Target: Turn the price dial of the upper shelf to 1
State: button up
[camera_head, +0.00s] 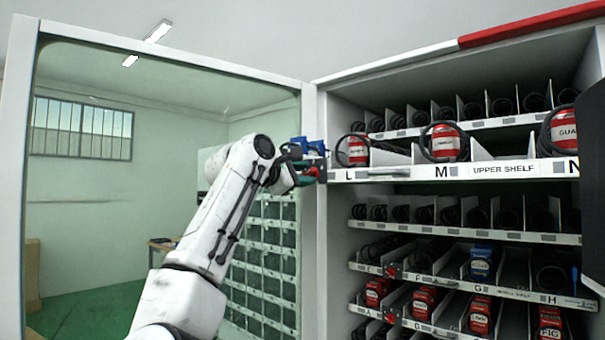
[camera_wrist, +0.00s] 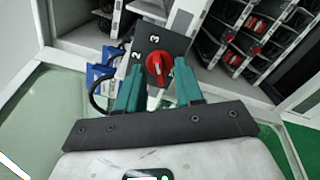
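The red price dial (camera_wrist: 158,68) sits on a dark panel (camera_wrist: 163,42) in the wrist view. The numerals 2 and 3 show on this panel; a 1 is not visible. In the head view the dial (camera_head: 317,168) is small, at the left end of the upper shelf (camera_head: 400,174), left of the letter L. My gripper (camera_wrist: 159,74) has its two teal fingers apart, one to each side of the dial, with the tips close to it. Contact and the dial's exact setting cannot be told. My gripper also shows in the head view (camera_head: 300,172), partly hidden by its own wrist.
Blue parts (camera_wrist: 100,76) and a black cable lie close to the left finger.

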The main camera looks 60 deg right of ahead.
jog(key=shift+c, duration=0.4)
grip_shut()
jog(key=n+p, duration=0.1)
jog(key=n, duration=0.4)
jog(key=n+p, duration=0.1)
jog(key=n, duration=0.4)
jog(key=shift+r+n+p, duration=0.1)
jog(key=shift+n+p, duration=0.2)
jog(key=shift+n, duration=0.1)
jog(key=shift+w+n+p, duration=0.15)
jog(key=shift+n+p, duration=2.25)
jog(key=shift+n, duration=4.1)
